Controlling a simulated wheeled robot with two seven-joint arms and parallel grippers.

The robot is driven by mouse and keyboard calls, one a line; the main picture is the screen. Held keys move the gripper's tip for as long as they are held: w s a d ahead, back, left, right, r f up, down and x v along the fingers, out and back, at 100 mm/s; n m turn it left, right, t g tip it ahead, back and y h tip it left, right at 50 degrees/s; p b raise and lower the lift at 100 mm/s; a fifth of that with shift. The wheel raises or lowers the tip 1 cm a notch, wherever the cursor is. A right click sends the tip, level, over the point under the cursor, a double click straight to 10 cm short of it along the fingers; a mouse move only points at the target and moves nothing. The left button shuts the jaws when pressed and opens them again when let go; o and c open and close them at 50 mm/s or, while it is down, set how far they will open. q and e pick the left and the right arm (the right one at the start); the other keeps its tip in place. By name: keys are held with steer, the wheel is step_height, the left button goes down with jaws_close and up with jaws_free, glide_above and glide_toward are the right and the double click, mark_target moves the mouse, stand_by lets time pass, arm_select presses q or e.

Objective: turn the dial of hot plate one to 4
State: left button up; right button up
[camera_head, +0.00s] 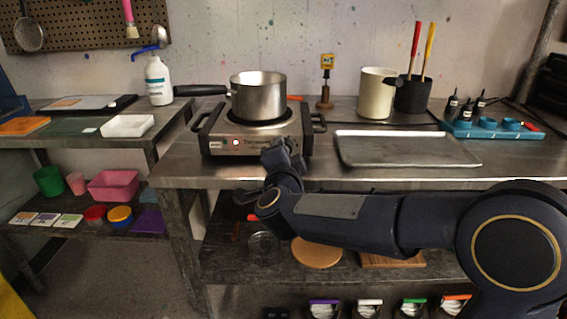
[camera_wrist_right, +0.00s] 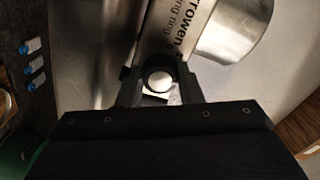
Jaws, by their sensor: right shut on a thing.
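The hot plate (camera_head: 222,142) stands on the steel bench, with a steel pot (camera_head: 258,98) on top. A red light shows on its front panel. My right gripper (camera_head: 280,148) is at the right part of that front panel and covers the dial in the head view. The panel with printed lettering lies just beyond. The dial's number setting cannot be read. My left gripper is not in view.
A steel tray (camera_head: 405,163) lies right of the hot plate. A cream pot (camera_head: 376,94) and a black holder (camera_head: 413,96) with red and yellow handles stand behind it. A white bottle (camera_head: 158,82) stands on the left bench. The pot's handle points left.

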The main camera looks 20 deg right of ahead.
steer(key=m+b, duration=0.5)
steer(key=m, duration=0.1)
steer(key=shift+f, duration=0.2)
steer(key=m+b, duration=0.3)
steer(key=m, duration=0.1)
steer(key=shift+m, duration=0.3)
steer(key=shift+r+m+b, duration=0.2)
steer(key=shift+m+b, duration=0.65)
steer(key=shift+m, duration=0.35)
steer(key=o, duration=1)
steer(key=shift+r, duration=0.1)
steer(key=shift+p+v, duration=0.6)
steer(key=shift+v, duration=3.35)
